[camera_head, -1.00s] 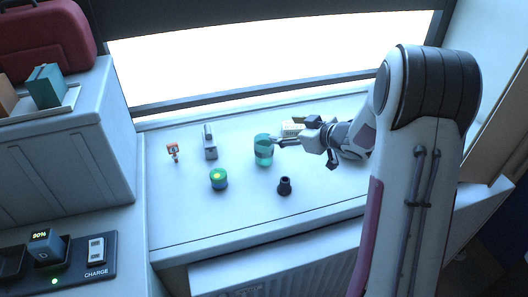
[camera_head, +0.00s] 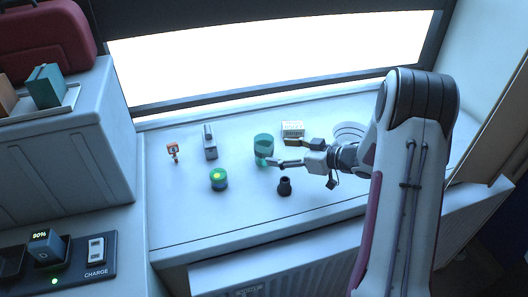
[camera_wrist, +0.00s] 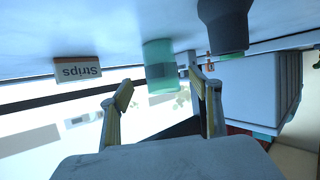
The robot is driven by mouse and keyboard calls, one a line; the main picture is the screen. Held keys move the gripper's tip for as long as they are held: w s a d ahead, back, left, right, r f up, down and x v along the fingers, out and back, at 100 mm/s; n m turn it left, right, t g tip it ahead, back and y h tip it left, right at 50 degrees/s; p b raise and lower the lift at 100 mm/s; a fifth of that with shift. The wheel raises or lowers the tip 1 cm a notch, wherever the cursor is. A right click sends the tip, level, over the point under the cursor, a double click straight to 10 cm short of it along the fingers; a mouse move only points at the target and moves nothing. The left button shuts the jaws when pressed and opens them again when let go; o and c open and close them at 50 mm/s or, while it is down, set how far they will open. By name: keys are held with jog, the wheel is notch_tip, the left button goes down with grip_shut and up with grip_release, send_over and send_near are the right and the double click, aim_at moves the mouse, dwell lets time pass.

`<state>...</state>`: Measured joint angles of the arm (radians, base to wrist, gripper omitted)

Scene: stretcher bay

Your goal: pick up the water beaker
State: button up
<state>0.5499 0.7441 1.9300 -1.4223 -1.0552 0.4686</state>
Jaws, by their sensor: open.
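The water beaker (camera_head: 263,144) is a clear teal cup standing upright on the white counter in the head view. My gripper (camera_head: 279,151) is open and empty just right of it, its fingers pointing left at the beaker. The lower fingertip overlaps the beaker's lower right edge in the picture; I cannot tell whether they touch. In the wrist view, which is upside down, the beaker (camera_wrist: 160,60) lies ahead in the gap between the open fingers of my gripper (camera_wrist: 162,80).
A Strips box (camera_head: 293,129) stands behind my gripper, and a dark cup-like object (camera_head: 285,186) stands in front. A green round tin (camera_head: 219,179), a grey upright device (camera_head: 210,142) and a small orange item (camera_head: 173,150) are farther left. A white dish (camera_head: 350,132) is behind my wrist.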

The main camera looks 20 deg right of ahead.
aim_at(263, 149)
jog(key=shift+x, duration=1.3)
jog(key=shift+x, duration=2.6)
jog(key=shift+r, duration=0.15)
jog(key=shift+c, duration=0.5)
jog(key=c, duration=1.2)
